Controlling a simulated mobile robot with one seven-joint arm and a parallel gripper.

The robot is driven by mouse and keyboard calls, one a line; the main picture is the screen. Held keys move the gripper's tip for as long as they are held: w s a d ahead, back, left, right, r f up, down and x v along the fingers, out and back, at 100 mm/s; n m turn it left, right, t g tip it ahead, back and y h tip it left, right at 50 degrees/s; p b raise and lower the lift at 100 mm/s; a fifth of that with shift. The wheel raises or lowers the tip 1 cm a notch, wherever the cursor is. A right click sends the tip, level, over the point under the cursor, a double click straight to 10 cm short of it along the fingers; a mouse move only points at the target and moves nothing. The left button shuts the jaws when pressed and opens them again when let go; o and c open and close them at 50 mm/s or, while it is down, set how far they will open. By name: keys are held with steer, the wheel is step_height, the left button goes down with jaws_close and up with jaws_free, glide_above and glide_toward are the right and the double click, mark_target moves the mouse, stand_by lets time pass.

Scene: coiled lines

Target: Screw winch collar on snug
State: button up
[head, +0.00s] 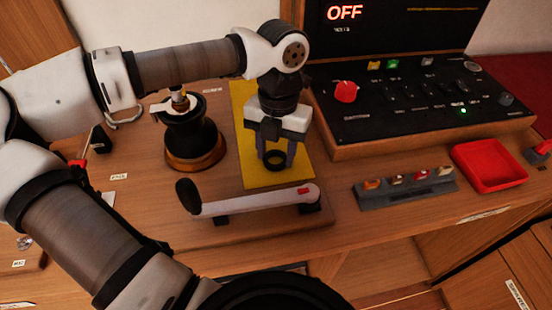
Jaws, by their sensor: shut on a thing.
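The winch (188,138) stands left of centre on the wooden top, a black drum on a bronze base with a brass post and a pale arm at its top. The winch collar (277,163) appears to be the small black ring over the yellow mat (243,102). My gripper (276,155) points down over the mat, its fingers shut on the ring. It is to the right of the winch and apart from it. I cannot tell whether the ring touches the mat.
A winch handle (250,204) with a black knob lies in front of the mat. A control panel (420,100) reading OFF stands at the right. A grey rack (405,188) with several small parts and a red tray (490,165) sit in front of it.

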steer(key=shift+r, duration=0.4)
steer(key=shift+r+p, duration=0.65)
steer(key=shift+r, duration=0.45)
